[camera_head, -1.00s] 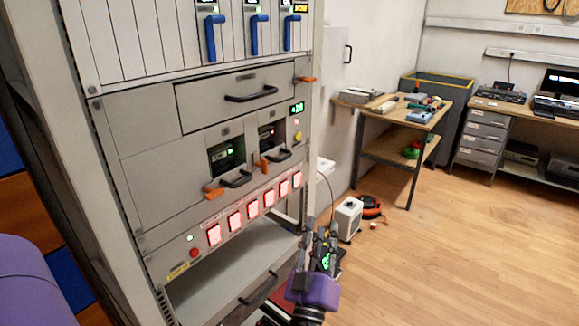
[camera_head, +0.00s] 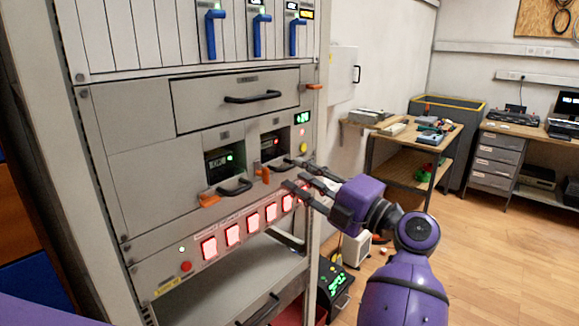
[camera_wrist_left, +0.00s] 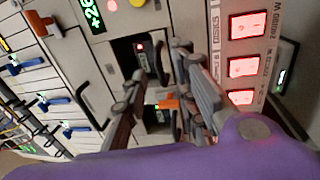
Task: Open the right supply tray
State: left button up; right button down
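The right supply tray (camera_head: 274,141) is a grey panel with a dark window and a small red light, flush in the rack. Its black handle (camera_head: 286,163) is at the panel's lower edge, and the handle also shows in the left wrist view (camera_wrist_left: 162,60). An orange latch (camera_head: 263,175) sits at its lower left. My left gripper (camera_head: 297,177) is open and empty, with its fingertips just in front of and below the handle. In the left wrist view the fingers (camera_wrist_left: 158,66) are spread either side of the handle's line; contact cannot be told. My right gripper is out of view.
The left supply tray (camera_head: 217,158) has its own handle and orange latch. A strip of red lit switches (camera_head: 232,235) lies close below my gripper. A wide drawer (camera_head: 215,98) is above. A workbench (camera_head: 457,132) stands at the right, with clear floor in front.

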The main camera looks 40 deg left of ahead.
aim_at(292, 167)
pick_arm(q)
jog(key=shift+w+a+r, duration=0.1)
jog(key=shift+a+r, duration=0.1)
jog(key=shift+a, duration=0.8)
jog(key=shift+w+a+r, duration=0.1)
jog(key=shift+a+r, duration=0.05)
jog(key=shift+a, duration=0.85)
grip_shut()
jog(key=shift+r, duration=0.1)
